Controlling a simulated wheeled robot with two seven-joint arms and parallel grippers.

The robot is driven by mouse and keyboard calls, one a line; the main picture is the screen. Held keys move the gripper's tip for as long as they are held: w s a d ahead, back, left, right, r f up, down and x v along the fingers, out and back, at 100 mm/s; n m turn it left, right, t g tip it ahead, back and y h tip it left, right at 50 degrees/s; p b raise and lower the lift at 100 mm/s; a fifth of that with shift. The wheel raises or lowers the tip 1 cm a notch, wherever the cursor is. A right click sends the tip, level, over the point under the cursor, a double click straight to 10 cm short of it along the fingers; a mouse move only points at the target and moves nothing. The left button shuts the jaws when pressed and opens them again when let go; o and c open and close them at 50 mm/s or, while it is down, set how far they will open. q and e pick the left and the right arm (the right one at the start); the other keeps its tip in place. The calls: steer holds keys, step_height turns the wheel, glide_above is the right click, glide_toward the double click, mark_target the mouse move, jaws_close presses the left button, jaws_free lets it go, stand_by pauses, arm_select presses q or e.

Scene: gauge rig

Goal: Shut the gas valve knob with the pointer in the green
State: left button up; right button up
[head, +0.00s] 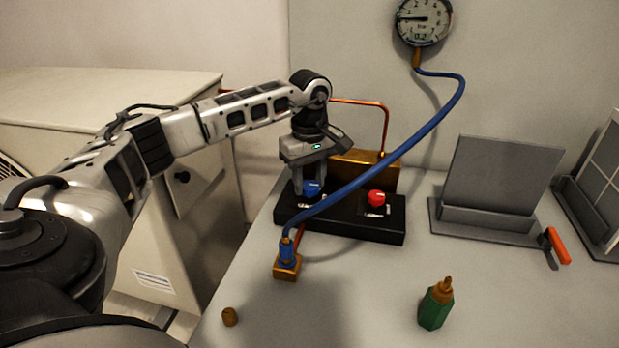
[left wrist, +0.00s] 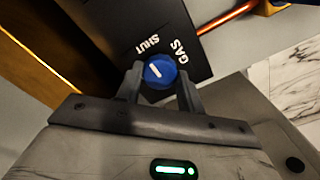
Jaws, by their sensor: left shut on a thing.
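The blue gas valve knob (head: 312,188) sits on the left part of the black valve block (head: 355,230). In the left wrist view the knob (left wrist: 160,71) has a white pointer line, and the words GAS and SHUT are printed on the block beside it. My left gripper (head: 309,190) comes down from above and is shut on the blue knob, one finger on each side. The pressure gauge (head: 424,20) hangs on the back wall; its dark needle points left, and no green zone can be made out at this size. My right gripper is not in view.
A red knob (head: 376,197) is on the same block. A blue hose (head: 400,148) runs from the gauge to a brass fitting (head: 287,267), crossing before the block. A green bottle (head: 436,305), brass cap (head: 230,316) and grey stand (head: 487,185) are on the table.

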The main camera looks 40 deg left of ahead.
mark_target(310, 184)
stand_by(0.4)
arm_select(q)
steer(key=o, duration=1)
steer(key=shift+r, duration=0.2)
step_height(310, 184, up, 16)
steer(key=shift+f+p, duration=0.15)
steer(key=shift+p, duration=0.2)
stand_by(1.1)
